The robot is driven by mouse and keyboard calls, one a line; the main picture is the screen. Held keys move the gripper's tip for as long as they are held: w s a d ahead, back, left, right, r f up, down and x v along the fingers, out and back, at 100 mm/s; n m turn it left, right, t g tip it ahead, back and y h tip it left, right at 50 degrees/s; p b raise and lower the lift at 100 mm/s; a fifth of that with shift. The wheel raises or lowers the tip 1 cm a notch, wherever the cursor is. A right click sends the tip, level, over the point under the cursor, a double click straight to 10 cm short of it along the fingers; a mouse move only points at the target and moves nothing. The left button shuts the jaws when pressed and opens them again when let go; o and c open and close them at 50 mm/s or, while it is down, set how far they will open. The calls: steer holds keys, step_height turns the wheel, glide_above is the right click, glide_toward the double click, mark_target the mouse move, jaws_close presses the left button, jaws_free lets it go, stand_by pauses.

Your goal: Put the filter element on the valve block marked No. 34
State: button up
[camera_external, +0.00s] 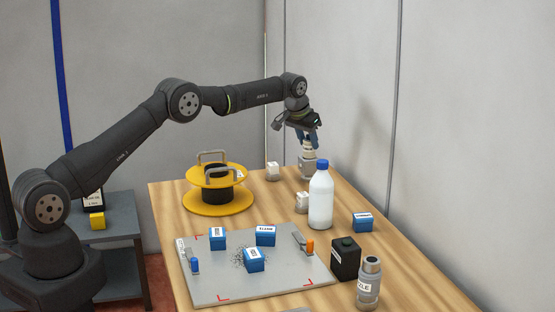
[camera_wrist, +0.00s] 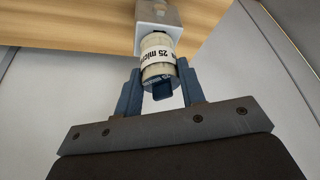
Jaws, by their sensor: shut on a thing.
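My gripper (camera_external: 308,140) is shut on a pale cylindrical filter element (camera_wrist: 157,57), whose white band reads "25 micr…" in the wrist view. The filter element also shows under the fingers in the external view (camera_external: 308,150). Right below it stands a grey block (camera_external: 308,166), seen past the filter's far end in the wrist view (camera_wrist: 158,30). The two look lined up and close; I cannot tell whether the filter is fully seated. No number is readable on this block. Two whitish blocks, one behind (camera_external: 272,172) and one nearer (camera_external: 302,202), have marks too small to read.
A white bottle with a blue cap (camera_external: 320,200) stands in front of the gripper. A yellow reel (camera_external: 219,209) is to the left. A grey plate (camera_external: 215,288) bears several blue blocks. A black container (camera_external: 345,259), a grey labelled bottle (camera_external: 369,284) and another blue block (camera_external: 362,223) stand right.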

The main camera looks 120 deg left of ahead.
steer(key=shift+f, duration=0.1)
steer(key=o, duration=1)
steer(key=v, duration=1.2)
